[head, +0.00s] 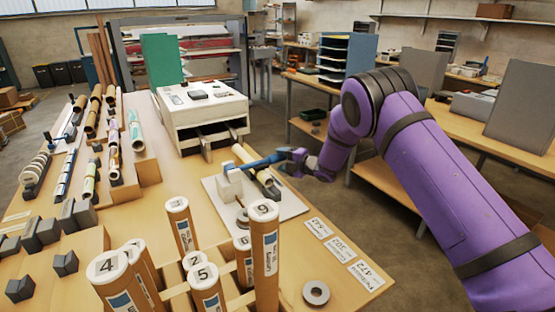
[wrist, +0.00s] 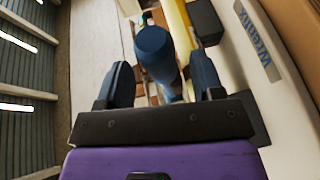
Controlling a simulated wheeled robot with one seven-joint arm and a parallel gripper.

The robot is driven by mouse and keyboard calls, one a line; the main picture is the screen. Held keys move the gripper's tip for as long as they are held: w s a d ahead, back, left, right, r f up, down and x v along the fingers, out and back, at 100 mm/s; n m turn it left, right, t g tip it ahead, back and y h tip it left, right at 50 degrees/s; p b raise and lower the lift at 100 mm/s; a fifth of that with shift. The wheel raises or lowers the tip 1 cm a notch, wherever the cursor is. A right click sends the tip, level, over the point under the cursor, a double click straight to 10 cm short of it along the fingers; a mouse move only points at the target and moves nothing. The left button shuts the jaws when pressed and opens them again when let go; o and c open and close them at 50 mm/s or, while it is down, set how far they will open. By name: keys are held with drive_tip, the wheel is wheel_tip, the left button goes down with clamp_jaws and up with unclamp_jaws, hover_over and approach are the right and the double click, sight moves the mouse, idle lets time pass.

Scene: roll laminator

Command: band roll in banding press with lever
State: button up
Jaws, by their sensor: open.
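The banding press (head: 229,183) is a white block on a pale base plate (head: 290,206) near the right edge of the table. Its blue lever (head: 262,162) sticks out to the right, nearly level. A cream roll (head: 243,154) lies by the press beneath the lever; how it is seated is partly hidden. My gripper (head: 291,157) is at the lever's right end. In the wrist view, the thick blue lever end (wrist: 154,48) lies between the spread fingers of my gripper (wrist: 162,82), with gaps on both sides. The roll shows as a yellow cylinder (wrist: 178,22) beyond it.
Several upright numbered tubes (head: 264,250) stand in a wooden rack in front of the press. A grey ring (head: 316,293) and white label cards (head: 343,248) lie on the table. The white laminator (head: 202,115) stands behind. Racks of rolls (head: 88,165) fill the left.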

drive_tip(key=shift+x, duration=1.35)
drive_tip(key=shift+c, duration=0.2)
clamp_jaws()
drive_tip(key=shift+r, duration=0.1)
drive_tip(key=shift+r, duration=0.1)
